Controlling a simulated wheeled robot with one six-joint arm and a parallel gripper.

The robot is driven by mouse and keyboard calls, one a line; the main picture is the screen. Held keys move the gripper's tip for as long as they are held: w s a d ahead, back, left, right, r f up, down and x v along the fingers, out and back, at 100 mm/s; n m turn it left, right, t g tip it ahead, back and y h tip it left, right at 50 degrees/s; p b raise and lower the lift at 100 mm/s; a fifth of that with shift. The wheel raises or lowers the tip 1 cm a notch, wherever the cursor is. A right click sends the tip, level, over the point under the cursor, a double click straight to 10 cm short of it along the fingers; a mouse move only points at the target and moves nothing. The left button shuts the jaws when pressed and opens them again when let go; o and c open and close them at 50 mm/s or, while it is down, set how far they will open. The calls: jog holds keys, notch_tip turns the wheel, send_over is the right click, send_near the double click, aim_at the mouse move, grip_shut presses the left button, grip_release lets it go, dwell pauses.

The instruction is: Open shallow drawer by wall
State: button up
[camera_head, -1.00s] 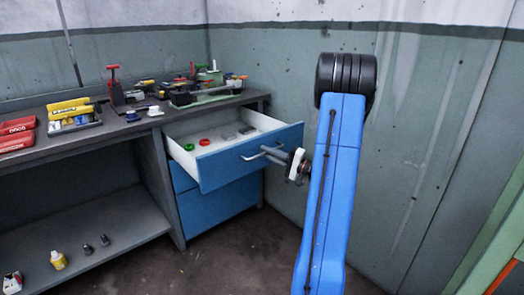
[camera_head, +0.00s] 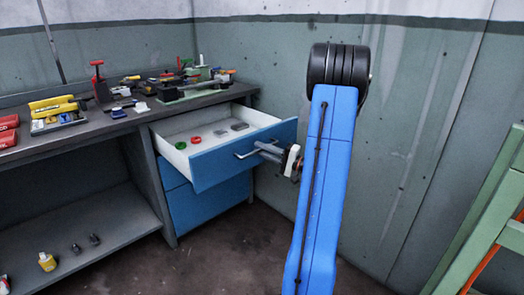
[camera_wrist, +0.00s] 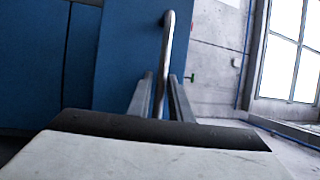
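The shallow blue-fronted drawer (camera_head: 240,160) at the top of the cabinet by the wall stands well out in the head view. Its white inside shows red and green round pieces and grey blocks. Its metal bar handle (camera_head: 247,154) is on the front; in the wrist view the handle (camera_wrist: 167,45) runs down between my two fingers. My gripper (camera_head: 268,150) is at the handle's right part, with one finger on each side of the bar. The wrist view shows my gripper (camera_wrist: 161,85) closed in close around it. The exact contact is partly hidden by my wrist housing.
A closed blue drawer (camera_head: 210,203) is below the open one. The workbench top (camera_head: 110,125) carries tools and red and yellow bins. A lower shelf (camera_head: 80,230) holds a yellow bottle (camera_head: 47,262). A green ladder-like frame (camera_head: 480,220) stands at right. The floor (camera_head: 235,250) before the cabinet is clear.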

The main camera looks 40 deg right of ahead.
jog(key=v, duration=1.7)
jog(key=shift+s, duration=0.2)
jog(key=shift+d+f, duration=0.1)
jog(key=w+a+r+n+g+y, duration=0.15)
jog(key=a+g, duration=0.25)
jog(key=a, duration=0.5)
jog(key=w+a+n+g+y, duration=0.1)
jog(key=a+n+g, duration=0.25)
jog(key=a, duration=0.55)
jog(key=w+a+r+n+g+y, duration=0.15)
jog(key=a+g, duration=0.25)
jog(key=a, duration=0.5)
jog(key=s+a+f+n+g+h, duration=0.1)
jog(key=s+a+g+h, duration=0.15)
jog(key=a, duration=0.35)
jog(key=s+a+n+g+h, duration=0.1)
jog(key=s+a+g, duration=0.2)
jog(key=s+a, duration=0.15)
jog(key=s+a+r+n+t+h, duration=0.3)
jog(key=s+a+n+h, duration=0.1)
jog(key=s+h, duration=0.4)
jog(key=shift+s+a, duration=0.15)
jog(key=shift+s, duration=0.25)
